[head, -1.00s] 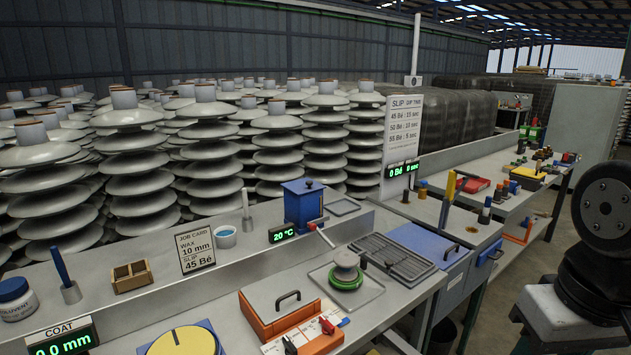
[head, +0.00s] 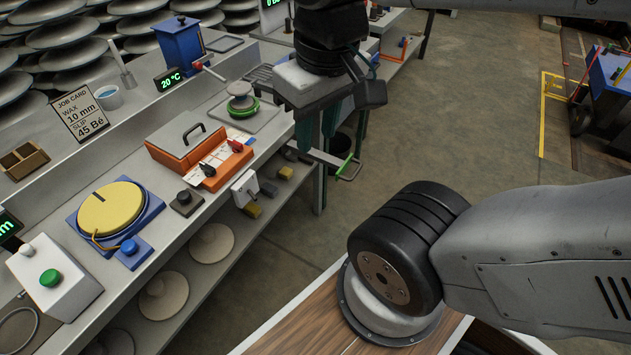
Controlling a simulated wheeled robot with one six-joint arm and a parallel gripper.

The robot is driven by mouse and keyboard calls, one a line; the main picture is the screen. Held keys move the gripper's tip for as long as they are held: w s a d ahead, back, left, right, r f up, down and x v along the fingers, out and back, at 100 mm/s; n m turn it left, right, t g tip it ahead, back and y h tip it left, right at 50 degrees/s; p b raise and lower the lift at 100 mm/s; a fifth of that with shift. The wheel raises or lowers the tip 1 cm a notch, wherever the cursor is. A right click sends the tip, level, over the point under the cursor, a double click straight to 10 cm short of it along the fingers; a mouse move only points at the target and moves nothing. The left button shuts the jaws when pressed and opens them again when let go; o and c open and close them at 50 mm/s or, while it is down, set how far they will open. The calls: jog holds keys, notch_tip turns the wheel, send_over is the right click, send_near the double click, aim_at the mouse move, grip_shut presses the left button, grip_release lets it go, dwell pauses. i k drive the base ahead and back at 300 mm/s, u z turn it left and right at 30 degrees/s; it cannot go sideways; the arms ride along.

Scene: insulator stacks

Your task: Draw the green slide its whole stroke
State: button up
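A flat metal slide with a green strip and a thin loop handle (head: 346,167) sticks out from the bench's front edge, right of the orange-fronted box. My gripper (head: 318,135) hangs pointing down in front of the bench, just above and left of the green strip. Its two dark teal fingers look apart, with a gap between them, and I see nothing held. Whether a fingertip touches the slide's plate I cannot tell. The gripper's body hides part of the bench behind it.
An orange-fronted box (head: 200,150) with knobs and a green-ringed weight (head: 242,102) stand on the bench close to the left. A white switch box (head: 244,187) is on the bench front. Open floor (head: 465,110) lies to the right. My arm fills the lower right.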

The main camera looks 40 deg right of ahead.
aim_at(334, 163)
jog(key=u, duration=1.45)
jog(key=k, duration=0.35)
jog(key=z, duration=2.1)
